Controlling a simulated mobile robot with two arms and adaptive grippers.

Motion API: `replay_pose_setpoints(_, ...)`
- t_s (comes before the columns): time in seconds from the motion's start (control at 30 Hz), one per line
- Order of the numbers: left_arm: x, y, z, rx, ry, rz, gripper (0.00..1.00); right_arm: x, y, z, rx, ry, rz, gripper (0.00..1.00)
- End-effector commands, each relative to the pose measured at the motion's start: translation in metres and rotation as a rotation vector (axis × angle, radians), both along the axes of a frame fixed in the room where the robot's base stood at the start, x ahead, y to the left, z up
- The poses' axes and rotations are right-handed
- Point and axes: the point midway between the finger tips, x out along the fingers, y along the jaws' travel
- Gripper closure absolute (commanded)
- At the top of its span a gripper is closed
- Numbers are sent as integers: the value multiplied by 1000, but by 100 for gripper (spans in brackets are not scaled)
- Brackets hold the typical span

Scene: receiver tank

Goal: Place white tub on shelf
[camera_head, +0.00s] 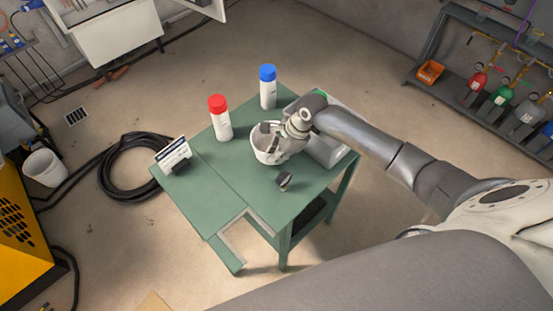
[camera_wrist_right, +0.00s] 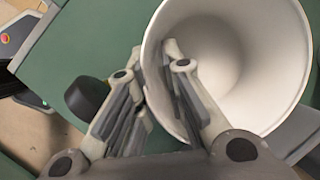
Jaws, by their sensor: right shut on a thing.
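The white tub (camera_head: 257,142) is on or just above the green table (camera_head: 210,190), near its middle; I cannot tell if its base touches. My right gripper (camera_head: 272,140) is at the tub, coming from the right. In the right wrist view the tub (camera_wrist_right: 275,45) is round, open and looks empty. The right gripper (camera_wrist_right: 158,75) is shut on its near wall, with one finger inside the rim and one outside. My left gripper is not in view. A dark lower shelf (camera_head: 314,210) shows under the table, partly hidden by the tabletop.
A red-capped bottle (camera_head: 220,120), a blue-capped bottle (camera_head: 268,90), a sign (camera_head: 173,155), a small dark object (camera_head: 284,181) and a grey bin (camera_head: 327,150) are on the table. A rack (camera_head: 437,88) stands at right. A hose coil (camera_head: 135,168) lies on the floor.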

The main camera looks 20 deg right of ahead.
Motion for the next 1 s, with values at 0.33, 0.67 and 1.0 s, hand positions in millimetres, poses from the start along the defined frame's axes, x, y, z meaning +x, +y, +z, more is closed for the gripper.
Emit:
replay_pose_setpoints(0.33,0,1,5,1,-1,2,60,-2,0,-26,-2,3,2,100)
replay_pose_setpoints(0.67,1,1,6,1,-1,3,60,-2,0,-28,-1,4,0,77)
replay_pose_setpoints(1.0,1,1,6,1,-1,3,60,-2,0,-28,-1,3,1,67)
